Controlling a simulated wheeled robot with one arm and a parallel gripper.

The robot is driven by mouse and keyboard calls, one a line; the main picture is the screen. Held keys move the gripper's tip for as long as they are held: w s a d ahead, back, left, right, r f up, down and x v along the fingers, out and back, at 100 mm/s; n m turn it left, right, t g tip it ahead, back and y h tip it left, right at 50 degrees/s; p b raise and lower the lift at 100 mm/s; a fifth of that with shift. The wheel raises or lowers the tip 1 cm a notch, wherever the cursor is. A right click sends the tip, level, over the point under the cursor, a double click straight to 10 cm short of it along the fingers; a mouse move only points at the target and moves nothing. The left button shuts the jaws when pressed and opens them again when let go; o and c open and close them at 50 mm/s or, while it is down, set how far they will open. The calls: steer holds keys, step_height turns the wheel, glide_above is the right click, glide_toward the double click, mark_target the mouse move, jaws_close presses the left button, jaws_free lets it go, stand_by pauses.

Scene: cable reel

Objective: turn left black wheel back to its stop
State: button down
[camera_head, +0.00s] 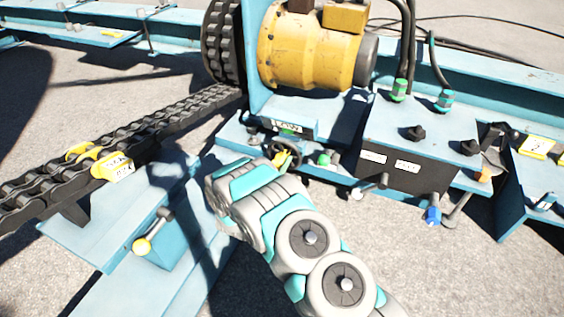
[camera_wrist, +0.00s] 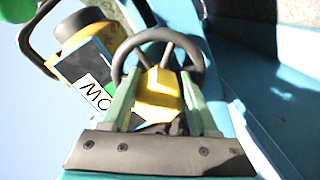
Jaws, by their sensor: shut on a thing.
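The left black wheel (camera_wrist: 155,34) is a small handwheel with a dark rim and spokes. In the wrist view its upper rim arcs just beyond my fingertips. In the head view the wheel (camera_head: 291,147) sits low on the blue frame below the yellow motor. My gripper (camera_wrist: 160,78) has its green fingers at the wheel, one on each side of a yellow block (camera_wrist: 158,95) at its middle. It is shut on the wheel, but the exact contact is hard to see. My wrist hides the wheel's lower part in the head view.
Green-tipped hose fittings (camera_head: 399,90), dark knobs (camera_head: 415,132) and a blue-ended lever (camera_head: 432,214) stand to the right. A chain (camera_head: 140,140) on a blue beam runs to the left. Bare ground lies at the lower right.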

mark_target(280, 166)
steer(key=n, duration=0.2)
steer(key=r+n+p, duration=0.1)
steer(key=shift+n+p, duration=0.3)
steer(key=shift+n, duration=0.1)
steer(key=n+p, duration=0.1)
steer(key=n, duration=0.2)
steer(key=shift+r+n, duration=0.15)
steer(key=shift+n, duration=0.15)
steer(key=n+p, duration=0.1)
steer(key=n, duration=0.2)
steer(key=shift+r+n, duration=0.15)
steer(key=shift+n, duration=0.15)
steer(key=shift+a+r+n+p, duration=0.15)
steer(key=shift+n+p, duration=0.3)
steer(key=shift+n, duration=1.35)
steer(key=shift+c, duration=0.8)
jaws_free()
steer(key=shift+b+v, duration=0.35)
steer(key=shift+v, duration=3.5)
